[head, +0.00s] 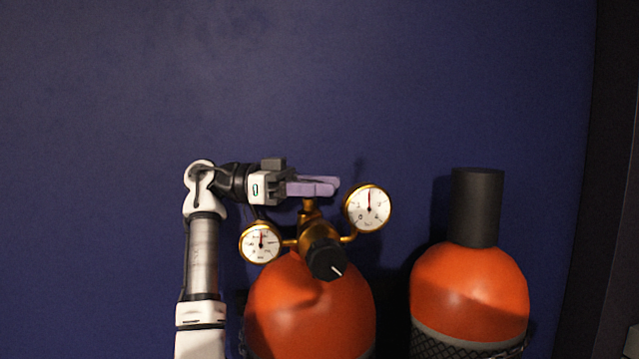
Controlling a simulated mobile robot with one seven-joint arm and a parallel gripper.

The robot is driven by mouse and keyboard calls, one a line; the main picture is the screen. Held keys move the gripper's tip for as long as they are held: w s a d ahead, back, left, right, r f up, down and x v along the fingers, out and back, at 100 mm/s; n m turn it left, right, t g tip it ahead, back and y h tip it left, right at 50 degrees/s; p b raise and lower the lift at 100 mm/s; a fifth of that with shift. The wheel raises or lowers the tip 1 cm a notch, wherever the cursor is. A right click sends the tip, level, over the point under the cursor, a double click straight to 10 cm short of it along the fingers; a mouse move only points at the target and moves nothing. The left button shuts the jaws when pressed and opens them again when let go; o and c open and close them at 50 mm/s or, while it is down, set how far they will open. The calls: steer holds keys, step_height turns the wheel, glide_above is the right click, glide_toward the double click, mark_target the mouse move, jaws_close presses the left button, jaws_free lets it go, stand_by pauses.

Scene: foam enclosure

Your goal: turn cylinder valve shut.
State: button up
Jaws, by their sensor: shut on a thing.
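My gripper (322,187) comes in from the left, level, above the left orange cylinder (310,315). Its lilac fingers are shut at the top of the brass cylinder valve (308,208). The part of the valve between the fingers is hidden, so its handle and angle cannot be seen. Below the fingers, the brass regulator body carries a black knob (325,260) with a white mark, facing me.
Two round white gauges flank the valve, one lower left (261,243) and one upper right (368,209), close to my fingers. A second orange cylinder (470,295) with a black cap (475,207) stands to the right. A dark blue wall (420,80) is behind; the space above is clear.

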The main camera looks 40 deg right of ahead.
steer(key=shift+s+a+m+g+y, duration=0.1)
steer(key=shift+m+g+y, duration=0.95)
steer(key=shift+y, duration=0.55)
steer(key=shift+m, duration=0.35)
steer(key=o, duration=1)
steer(key=shift+c, duration=0.2)
